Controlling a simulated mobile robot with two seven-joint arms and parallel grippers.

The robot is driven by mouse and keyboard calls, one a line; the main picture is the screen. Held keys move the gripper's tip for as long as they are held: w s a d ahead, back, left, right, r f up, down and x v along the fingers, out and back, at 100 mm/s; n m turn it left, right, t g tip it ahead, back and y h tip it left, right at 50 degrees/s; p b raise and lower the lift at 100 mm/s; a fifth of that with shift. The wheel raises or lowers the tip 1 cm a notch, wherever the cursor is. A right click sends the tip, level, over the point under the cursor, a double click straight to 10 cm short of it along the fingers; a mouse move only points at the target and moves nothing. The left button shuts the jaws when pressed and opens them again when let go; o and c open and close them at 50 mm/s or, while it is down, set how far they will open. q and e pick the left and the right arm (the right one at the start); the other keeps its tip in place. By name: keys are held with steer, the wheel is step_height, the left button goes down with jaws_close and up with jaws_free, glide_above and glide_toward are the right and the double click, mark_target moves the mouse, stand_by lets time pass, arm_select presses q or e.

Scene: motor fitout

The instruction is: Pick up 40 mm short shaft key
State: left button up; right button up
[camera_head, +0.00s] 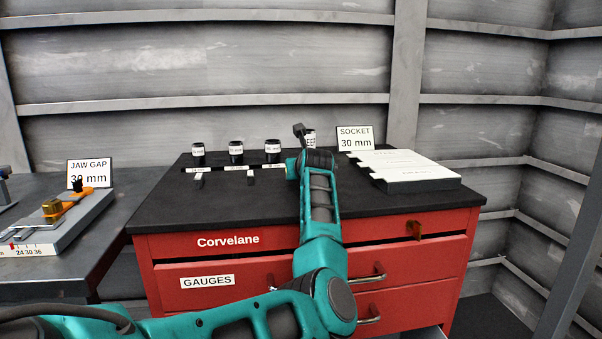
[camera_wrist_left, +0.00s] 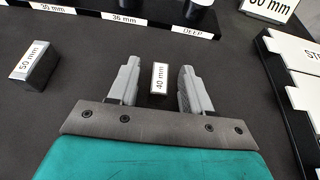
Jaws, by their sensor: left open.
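The 40 mm short shaft key (camera_wrist_left: 160,78) is a small block with a white top marked "40 mm" on the dark cabinet top. In the left wrist view my left gripper (camera_wrist_left: 159,68) is open, with one grey finger on each side of the key and a gap at both sides. Whether the key touches the surface below is hard to see, but it looks at rest. In the head view my teal left arm reaches over the cabinet and hides both gripper and key. My right gripper is not in view.
A block marked "50 mm" (camera_wrist_left: 36,67) lies to the left of my gripper. A labelled strip (camera_wrist_left: 126,19) with dark sockets runs behind. A "SOCKET 30 mm" sign (camera_head: 355,138) stands at the back.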

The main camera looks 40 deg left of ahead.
arm_select(q)
steer(key=shift+c, duration=0.5)
jaws_close()
